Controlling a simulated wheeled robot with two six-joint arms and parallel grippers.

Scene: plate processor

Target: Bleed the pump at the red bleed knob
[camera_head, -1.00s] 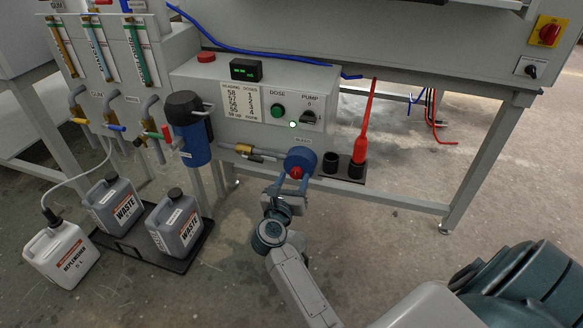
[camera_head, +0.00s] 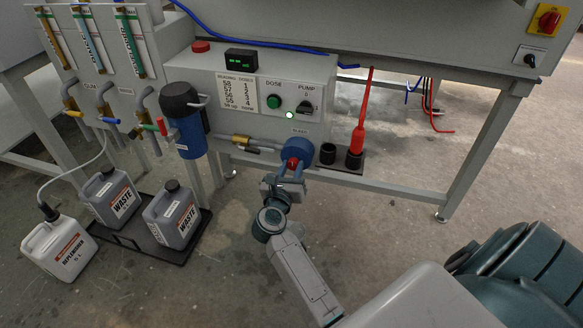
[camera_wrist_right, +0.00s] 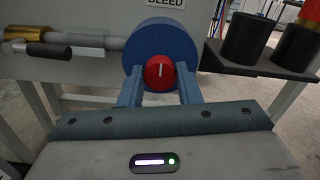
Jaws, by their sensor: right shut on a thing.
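The red bleed knob (camera_wrist_right: 159,72) sits at the centre of the round blue pump head (camera_wrist_right: 160,42), under a "BLEED" label. A pale line on the knob points straight up in the right wrist view. The same knob shows in the head view (camera_head: 293,163) on the blue pump (camera_head: 298,151). My right gripper (camera_wrist_right: 159,88) is shut on the knob, one blue finger on each side of it. In the head view my right gripper (camera_head: 291,171) reaches the pump from below. My left gripper is not in view.
A brass valve with a black lever (camera_wrist_right: 44,50) is on the pipe left of the pump. Black cups (camera_wrist_right: 249,38) stand on a shelf to the right, one holding a red tool (camera_head: 359,125).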

